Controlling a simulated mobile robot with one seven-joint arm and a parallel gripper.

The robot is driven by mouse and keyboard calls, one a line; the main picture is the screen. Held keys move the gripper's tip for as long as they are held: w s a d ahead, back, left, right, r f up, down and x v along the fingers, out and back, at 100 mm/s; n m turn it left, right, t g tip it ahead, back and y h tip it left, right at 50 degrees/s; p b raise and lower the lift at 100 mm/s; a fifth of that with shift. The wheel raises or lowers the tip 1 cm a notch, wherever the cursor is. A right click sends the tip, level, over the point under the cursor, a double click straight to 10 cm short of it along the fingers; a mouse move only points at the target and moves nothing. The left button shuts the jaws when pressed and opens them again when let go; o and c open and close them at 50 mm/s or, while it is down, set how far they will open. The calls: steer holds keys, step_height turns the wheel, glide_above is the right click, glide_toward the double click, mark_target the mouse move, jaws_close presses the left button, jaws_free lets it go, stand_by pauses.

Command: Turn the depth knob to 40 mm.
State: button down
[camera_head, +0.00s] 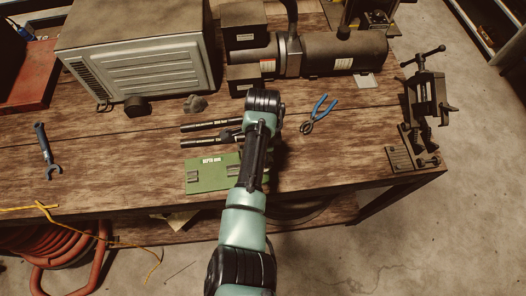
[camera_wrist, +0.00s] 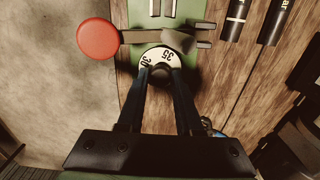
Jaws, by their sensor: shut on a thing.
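The depth knob (camera_wrist: 161,73) is a small dark knob on a white dial (camera_wrist: 157,55) in the wrist view. The numbers 30 and 35 show on the dial's far side; the rest is hidden by the fingers and knob. My gripper (camera_wrist: 161,80) has its two fingers shut on the knob. The dial sits on a green plate (camera_wrist: 177,12), marked "DEPTH mm", which also shows in the head view (camera_head: 203,179). There, my arm covers the knob and fingertips. I cannot read an exact setting.
A red round knob (camera_wrist: 97,39) on a dark bar lies beside the dial. Dark rods (camera_head: 205,142) lie behind the plate. Blue-handled pliers (camera_head: 322,107) lie to the right, a vise (camera_head: 428,95) stands further right, and a wrench (camera_head: 45,150) lies left.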

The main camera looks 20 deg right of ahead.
steer(key=n, duration=0.6)
steer(key=shift+r+n+p, duration=0.1)
steer(key=shift+n+p, duration=0.2)
steer(key=shift+p, duration=0.1)
steer(key=n, duration=0.5)
steer(key=shift+p, duration=0.3)
steer(key=n, duration=0.5)
steer(key=shift+n, duration=0.4)
steer(key=n, duration=0.5)
steer(key=shift+p, duration=0.3)
steer(key=shift+n, duration=0.4)
steer(key=c, duration=0.6)
jaws_free()
